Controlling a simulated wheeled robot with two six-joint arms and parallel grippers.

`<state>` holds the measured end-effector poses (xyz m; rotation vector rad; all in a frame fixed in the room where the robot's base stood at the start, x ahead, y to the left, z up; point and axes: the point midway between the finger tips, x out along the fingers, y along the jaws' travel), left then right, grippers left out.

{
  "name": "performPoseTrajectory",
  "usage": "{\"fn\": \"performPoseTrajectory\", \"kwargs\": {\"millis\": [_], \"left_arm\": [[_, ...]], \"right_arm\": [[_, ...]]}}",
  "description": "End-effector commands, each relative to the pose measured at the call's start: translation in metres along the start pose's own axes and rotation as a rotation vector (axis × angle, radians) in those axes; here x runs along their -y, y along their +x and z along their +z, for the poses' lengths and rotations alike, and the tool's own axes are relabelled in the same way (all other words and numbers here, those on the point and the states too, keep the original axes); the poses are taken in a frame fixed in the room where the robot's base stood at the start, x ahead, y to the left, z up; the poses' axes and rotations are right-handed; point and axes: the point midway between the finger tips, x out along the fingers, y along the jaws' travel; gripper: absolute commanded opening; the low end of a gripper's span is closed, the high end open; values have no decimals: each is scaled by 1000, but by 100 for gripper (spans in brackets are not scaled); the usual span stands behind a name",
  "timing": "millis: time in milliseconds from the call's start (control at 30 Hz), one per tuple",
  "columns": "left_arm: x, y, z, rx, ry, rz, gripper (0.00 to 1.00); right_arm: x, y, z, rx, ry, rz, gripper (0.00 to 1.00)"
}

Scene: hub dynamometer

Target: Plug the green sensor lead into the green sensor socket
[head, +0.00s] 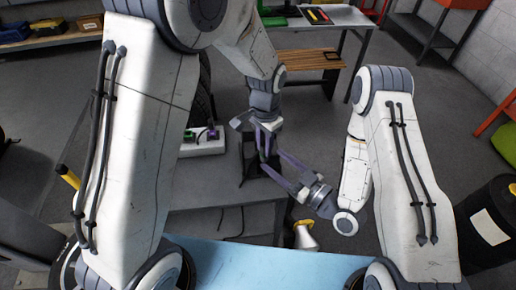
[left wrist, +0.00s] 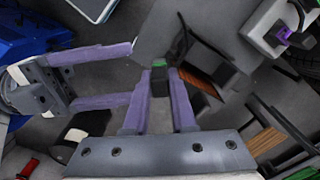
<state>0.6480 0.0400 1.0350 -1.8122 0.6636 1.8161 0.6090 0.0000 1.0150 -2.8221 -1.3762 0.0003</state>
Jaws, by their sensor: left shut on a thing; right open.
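The green sensor lead's green end (left wrist: 158,63) shows between the purple fingertips of my left gripper (left wrist: 159,73) in the left wrist view. That gripper is shut on it. In the head view my left gripper (head: 264,150) points down right of the sensor box, and the lead is too small to make out. The white sensor box (head: 205,147) carries the green sensor socket (head: 189,135) and a purple connector (head: 212,133). The box also shows at the upper right of the left wrist view (left wrist: 262,28). My right gripper (head: 274,164) is open, its fingers close to my left gripper's tips.
A grey bench (head: 225,190) bears the box and a dark upright stand (head: 248,165). A light-blue surface (head: 270,262) lies in front. A yellow-and-white object (head: 305,236) stands below my right gripper. A black drum (head: 490,225) stands at the right.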

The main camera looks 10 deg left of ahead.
Motion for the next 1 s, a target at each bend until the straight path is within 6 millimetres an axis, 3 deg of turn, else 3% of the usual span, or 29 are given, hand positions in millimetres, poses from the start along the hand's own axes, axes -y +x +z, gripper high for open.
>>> {"fn": "performPoseTrajectory", "kwargs": {"millis": [200, 400, 600, 900, 1000], "left_arm": [[0, 0, 0, 0, 0, 0, 0], [0, 0, 0, 0, 0, 0, 0], [0, 0, 0, 0, 0, 0, 0], [0, 0, 0, 0, 0, 0, 0], [0, 0, 0, 0, 0, 0, 0]], "right_arm": [[2, 45, -1, -4, -6, -8, 68], [1, 75, 0, -2, -3, -4, 68], [1, 89, 0, -1, 0, -2, 68], [0, 91, 0, 0, 1, 0, 68], [0, 91, 0, 0, 1, 0, 29]]}}
